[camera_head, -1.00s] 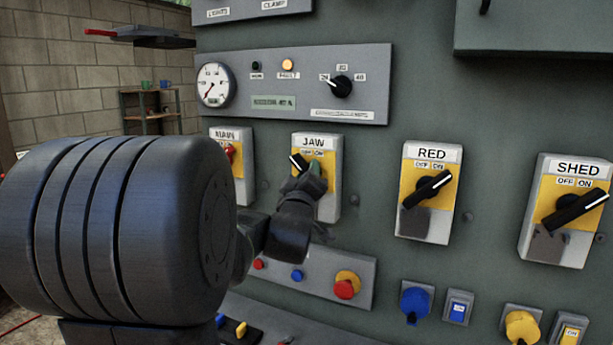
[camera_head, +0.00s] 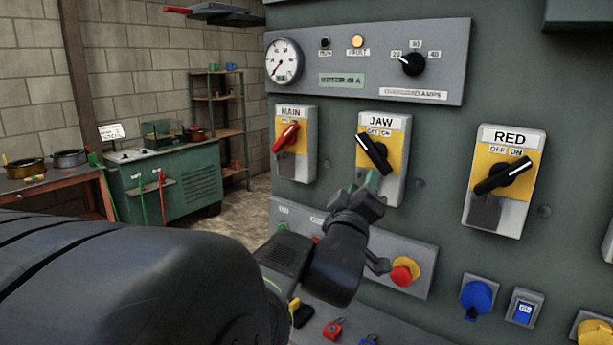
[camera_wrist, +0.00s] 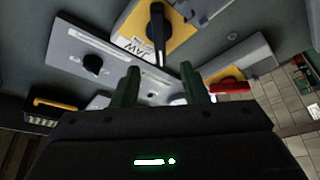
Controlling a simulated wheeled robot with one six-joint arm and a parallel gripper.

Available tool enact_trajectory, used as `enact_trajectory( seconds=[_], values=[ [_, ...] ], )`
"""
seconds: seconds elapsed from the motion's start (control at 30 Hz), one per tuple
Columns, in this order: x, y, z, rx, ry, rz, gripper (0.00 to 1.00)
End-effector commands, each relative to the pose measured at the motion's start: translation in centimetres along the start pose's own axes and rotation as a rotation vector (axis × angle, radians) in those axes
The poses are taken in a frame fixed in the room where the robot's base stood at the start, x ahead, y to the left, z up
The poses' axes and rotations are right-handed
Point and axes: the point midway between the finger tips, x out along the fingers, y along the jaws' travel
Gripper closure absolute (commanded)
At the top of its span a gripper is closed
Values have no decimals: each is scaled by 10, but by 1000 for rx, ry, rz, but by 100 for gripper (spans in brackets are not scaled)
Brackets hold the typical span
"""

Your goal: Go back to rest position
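My gripper (camera_head: 370,185) is in front of the panel, just below the JAW switch (camera_head: 375,155). The JAW switch has a black handle on a yellow plate, tilted with its white-marked end to the upper left. In the wrist view my gripper's two green fingers (camera_wrist: 161,88) stand apart with nothing between them. The JAW handle (camera_wrist: 157,35) lies beyond the fingertips and appears clear of them. My dark arm fills the lower left of the head view.
The MAIN switch (camera_head: 289,138) with a red handle and the RED switch (camera_head: 503,178) flank JAW. A red button (camera_head: 404,271) sits below. A green workbench (camera_head: 170,185) and shelf (camera_head: 217,125) stand at the left, with open floor between them and the panel.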

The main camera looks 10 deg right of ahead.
Motion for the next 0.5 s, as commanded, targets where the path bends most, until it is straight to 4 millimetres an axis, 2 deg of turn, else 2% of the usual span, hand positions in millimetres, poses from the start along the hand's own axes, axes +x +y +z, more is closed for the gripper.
enact_trajectory(
  seconds=[0.2, 0.5],
  values=[
    [-13, 0, 0, -1, 0, -1, 60],
    [-14, 0, 0, -1, 0, -1, 60]
  ],
)
